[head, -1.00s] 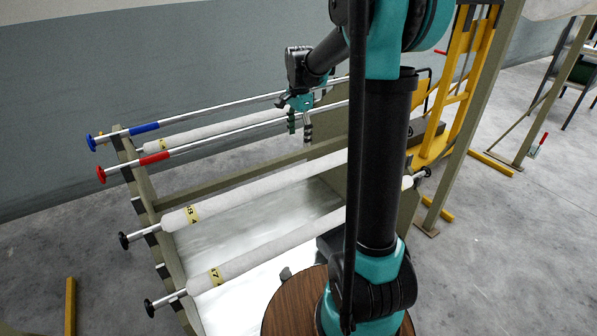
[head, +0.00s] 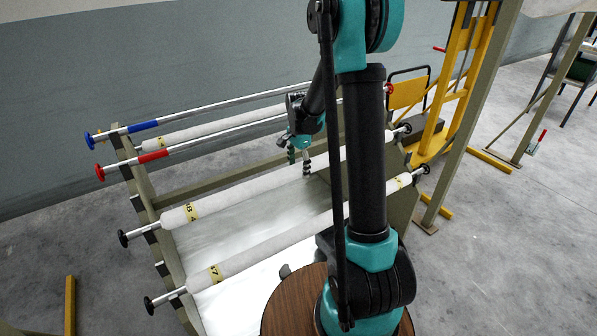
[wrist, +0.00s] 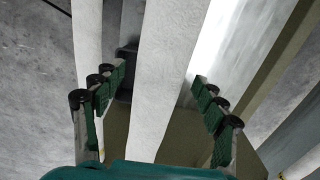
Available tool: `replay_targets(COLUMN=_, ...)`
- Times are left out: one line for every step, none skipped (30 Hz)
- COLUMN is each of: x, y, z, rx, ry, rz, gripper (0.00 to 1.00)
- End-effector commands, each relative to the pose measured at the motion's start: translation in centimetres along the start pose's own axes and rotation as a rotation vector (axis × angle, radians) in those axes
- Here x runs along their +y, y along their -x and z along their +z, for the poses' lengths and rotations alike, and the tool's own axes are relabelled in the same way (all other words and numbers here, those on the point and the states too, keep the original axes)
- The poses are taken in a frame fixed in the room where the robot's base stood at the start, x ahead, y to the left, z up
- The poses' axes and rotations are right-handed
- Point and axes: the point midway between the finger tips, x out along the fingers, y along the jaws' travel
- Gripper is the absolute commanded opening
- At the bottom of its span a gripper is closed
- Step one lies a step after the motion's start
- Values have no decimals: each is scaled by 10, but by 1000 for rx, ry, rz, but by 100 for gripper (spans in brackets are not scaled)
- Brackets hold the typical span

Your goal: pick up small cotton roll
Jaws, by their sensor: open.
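Several white cotton rolls lie on rods across a rack; I cannot tell by size which is the small one. In the head view there is a far roll (head: 208,130), a middle roll (head: 240,192) with a yellow label, and a front roll (head: 265,249) with a yellow label. My gripper (head: 299,170) is open, pointing down at the middle roll's right part. In the wrist view a white roll (wrist: 168,45) runs between my spread green-padded fingers (wrist: 158,84), with gaps on both sides. Whether the fingertips reach below the roll is unclear.
A rod with a blue band (head: 143,128) and one with a red band (head: 152,157) cross the rack's far side. The rack's left rail (head: 140,190) carries black-knobbed rod ends. A yellow frame (head: 455,90) stands at the right. A wall is behind.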

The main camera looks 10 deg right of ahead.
Motion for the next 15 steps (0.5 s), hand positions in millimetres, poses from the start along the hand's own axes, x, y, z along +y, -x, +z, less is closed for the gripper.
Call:
replay_targets(x=0, y=-6, z=0, rx=0, ry=0, rz=0, gripper=72)
replay_targets(x=0, y=-9, z=0, rx=0, ry=0, rz=0, gripper=72)
replay_targets(x=0, y=-12, z=0, rx=0, ry=0, rz=0, gripper=72)
replay_targets(x=0, y=-14, z=0, rx=0, ry=0, rz=0, gripper=72)
replay_targets(x=0, y=-15, z=0, rx=0, ry=0, rz=0, gripper=72)
replay_targets(x=0, y=-16, z=0, rx=0, ry=0, rz=0, gripper=72)
replay_targets(x=0, y=-16, z=0, rx=0, ry=0, rz=0, gripper=72)
replay_targets(x=0, y=-16, z=0, rx=0, ry=0, rz=0, gripper=72)
replay_targets(x=0, y=-16, z=0, rx=0, ry=0, rz=0, gripper=72)
replay_targets(x=0, y=-16, z=0, rx=0, ry=0, rz=0, gripper=72)
replay_targets(x=0, y=-16, z=0, rx=0, ry=0, rz=0, gripper=72)
replay_targets(x=0, y=-16, z=0, rx=0, ry=0, rz=0, gripper=70)
replay_targets(x=0, y=-16, z=0, rx=0, ry=0, rz=0, gripper=67)
replay_targets(x=0, y=-16, z=0, rx=0, ry=0, rz=0, gripper=63)
replay_targets(x=0, y=-15, z=0, rx=0, ry=0, rz=0, gripper=58)
